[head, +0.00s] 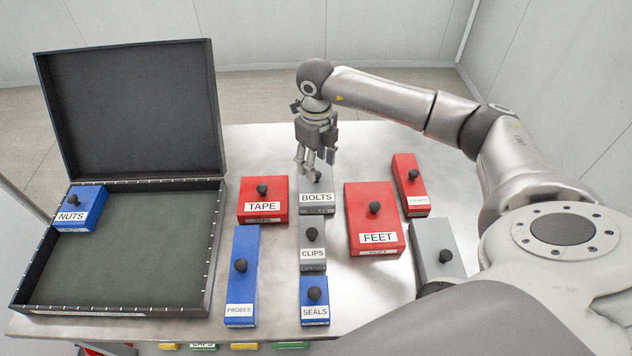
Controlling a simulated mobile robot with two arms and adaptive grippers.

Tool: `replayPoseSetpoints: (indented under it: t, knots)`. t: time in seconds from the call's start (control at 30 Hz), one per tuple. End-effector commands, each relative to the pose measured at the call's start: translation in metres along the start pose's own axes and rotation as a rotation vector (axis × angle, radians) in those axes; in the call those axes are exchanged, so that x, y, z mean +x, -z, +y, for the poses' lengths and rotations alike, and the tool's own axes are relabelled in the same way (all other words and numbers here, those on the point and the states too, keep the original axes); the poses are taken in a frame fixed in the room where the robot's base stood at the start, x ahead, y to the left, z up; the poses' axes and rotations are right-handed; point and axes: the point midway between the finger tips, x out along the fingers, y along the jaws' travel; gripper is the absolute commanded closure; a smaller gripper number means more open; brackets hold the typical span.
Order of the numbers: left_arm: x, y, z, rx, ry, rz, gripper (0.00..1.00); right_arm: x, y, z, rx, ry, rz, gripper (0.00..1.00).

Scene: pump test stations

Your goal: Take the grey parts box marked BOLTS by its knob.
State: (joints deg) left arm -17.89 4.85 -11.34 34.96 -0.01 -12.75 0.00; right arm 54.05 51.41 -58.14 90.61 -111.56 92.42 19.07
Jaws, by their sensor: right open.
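The grey parts box marked BOLTS (317,197) stands on the table, at the back of the middle column of boxes. Its dark knob (316,176) shows just under my right gripper (317,163). The right gripper points down over the far part of this box. Its fingers are open, with nothing seen between them. Part of the box's far top is hidden behind the fingers. I cannot tell whether the fingertips are beside the knob or still above it. My left gripper is not in view.
Close by are the red TAPE box (263,209), the grey CLIPS box (312,255) and the red FEET box (378,239). An open dark case (211,245) at left holds the blue NUTS box (78,217). The table (255,150) is bare behind TAPE.

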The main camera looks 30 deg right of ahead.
Motion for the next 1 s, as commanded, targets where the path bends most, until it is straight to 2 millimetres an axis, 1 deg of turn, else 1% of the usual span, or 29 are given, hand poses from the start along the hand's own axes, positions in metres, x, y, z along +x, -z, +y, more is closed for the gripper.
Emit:
replayPoseSetpoints:
  t: [0.17, 0.27, 0.33, 0.47, 0.67, 0.77, 1.0]
  knots:
    - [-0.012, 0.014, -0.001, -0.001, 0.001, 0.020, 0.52, 0.017, -0.001, -0.002, 0.002, -0.002, 0.005, 0.50]
    - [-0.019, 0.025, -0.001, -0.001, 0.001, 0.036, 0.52, 0.032, -0.003, -0.003, 0.001, -0.003, 0.005, 0.50]
    - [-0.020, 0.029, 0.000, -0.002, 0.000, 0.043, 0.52, 0.043, -0.003, -0.003, 0.002, -0.002, 0.003, 0.50]
    - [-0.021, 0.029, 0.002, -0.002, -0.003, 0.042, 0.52, 0.053, -0.003, -0.003, 0.000, -0.001, 0.001, 0.50]
    - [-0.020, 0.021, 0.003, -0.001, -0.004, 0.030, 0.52, 0.054, -0.003, -0.003, 0.000, -0.001, 0.000, 0.50]
    - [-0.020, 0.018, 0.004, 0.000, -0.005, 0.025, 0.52, 0.054, -0.003, -0.003, 0.000, -0.001, 0.000, 0.60]
    - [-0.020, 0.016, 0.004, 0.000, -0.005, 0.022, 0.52, 0.054, -0.003, -0.003, 0.001, -0.001, 0.000, 0.91]
